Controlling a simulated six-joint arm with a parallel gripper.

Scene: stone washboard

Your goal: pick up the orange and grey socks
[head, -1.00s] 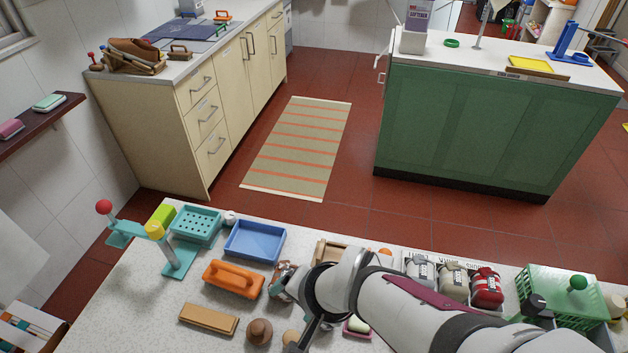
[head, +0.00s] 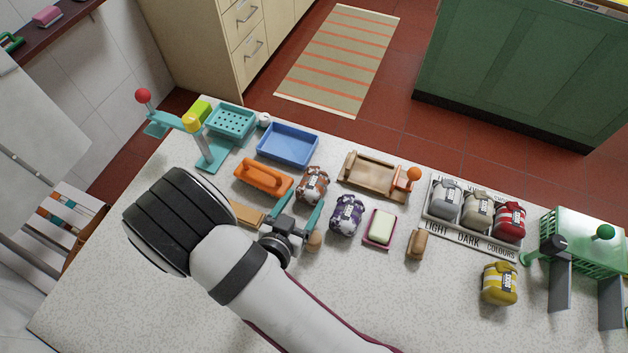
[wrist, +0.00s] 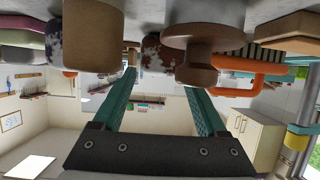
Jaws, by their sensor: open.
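The orange and grey socks (head: 312,185) are a rolled bundle with a pale label, lying on the speckled counter right of the orange brush. My gripper (head: 306,200) is open and empty, its teal fingers pointing at the bundle from the near side, with a small gap left. In the wrist view my gripper (wrist: 160,82) has its fingers apart with nothing between them. There a rust-mottled bundle, the orange and grey socks (wrist: 152,52), shows near the top, partly hidden by a brown wooden knob.
Purple and grey socks (head: 347,215) lie close to the right. The orange brush (head: 263,178) is close to the left, a blue tray (head: 288,145) behind. A wooden rack (head: 373,175), soap dish (head: 380,228) and sorting tray (head: 472,240) stand right. The front counter is fairly clear.

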